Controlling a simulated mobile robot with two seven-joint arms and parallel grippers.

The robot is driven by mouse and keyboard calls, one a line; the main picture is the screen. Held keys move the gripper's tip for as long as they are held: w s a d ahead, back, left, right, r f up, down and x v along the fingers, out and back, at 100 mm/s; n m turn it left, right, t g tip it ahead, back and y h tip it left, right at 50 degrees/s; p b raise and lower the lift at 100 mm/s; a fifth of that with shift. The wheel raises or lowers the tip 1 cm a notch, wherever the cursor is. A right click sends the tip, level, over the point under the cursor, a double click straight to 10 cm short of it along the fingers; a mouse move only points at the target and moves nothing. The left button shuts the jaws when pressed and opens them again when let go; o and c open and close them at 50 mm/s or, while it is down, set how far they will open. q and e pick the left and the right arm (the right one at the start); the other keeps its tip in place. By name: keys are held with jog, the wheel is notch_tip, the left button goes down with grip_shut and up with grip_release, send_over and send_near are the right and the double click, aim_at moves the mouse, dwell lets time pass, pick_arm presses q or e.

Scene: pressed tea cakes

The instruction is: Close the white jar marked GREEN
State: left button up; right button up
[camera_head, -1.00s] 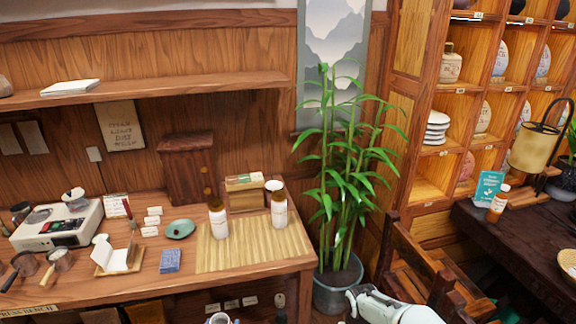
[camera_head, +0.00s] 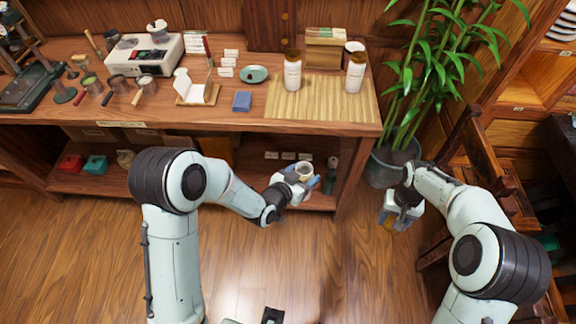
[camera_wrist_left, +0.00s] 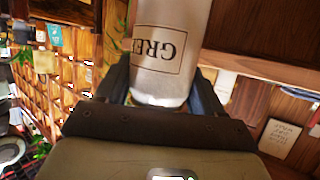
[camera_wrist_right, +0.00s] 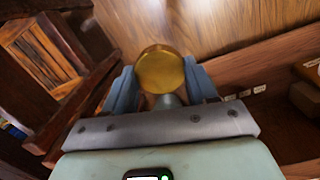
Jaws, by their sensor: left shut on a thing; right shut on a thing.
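The white jar marked GREEN (camera_wrist_left: 165,45) is in my left gripper (camera_wrist_left: 160,92), its label upside down and partly cut off in the left wrist view. In the head view this jar (camera_head: 304,169) is held in front of the bench with its mouth showing uncovered. My left gripper (camera_head: 303,181) is shut around its sides. My right gripper (camera_wrist_right: 163,85) is shut on a round gold lid (camera_wrist_right: 160,70). In the head view my right gripper (camera_head: 391,217) is to the right of the jar and apart from it, lower in the picture.
Two other white jars, left (camera_head: 292,72) and right (camera_head: 355,74), stand brown-capped on a bamboo mat (camera_head: 320,105) on the bench. A potted plant (camera_head: 395,160) and a wooden chair (camera_head: 480,150) are near my right arm. The floor between my arms is clear.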

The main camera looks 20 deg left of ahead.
pick_arm(q)
jog(key=w+d+f+m+g+h, duration=0.1)
jog(key=d+f+m+g+h, duration=0.1)
jog(key=d+m+h, duration=0.2)
jog(key=d, duration=0.2)
jog(key=shift+d, duration=0.4)
jog(key=shift+g, duration=0.3)
jog(key=shift+r, duration=0.1)
pick_arm(e)
jog(key=w+a+r, duration=0.3)
jog(key=a+r, duration=0.4)
jog(key=a, duration=0.3)
jog(key=w+a+r+t, duration=0.1)
jog(key=w+a+r, duration=0.2)
jog(key=a+r, duration=0.4)
jog(key=a, duration=0.4)
jog(key=shift+m, duration=0.4)
jog(key=shift+f, duration=0.1)
jog(key=shift+f, duration=2)
jog(key=shift+s, duration=0.1)
jog(key=shift+f, duration=0.9)
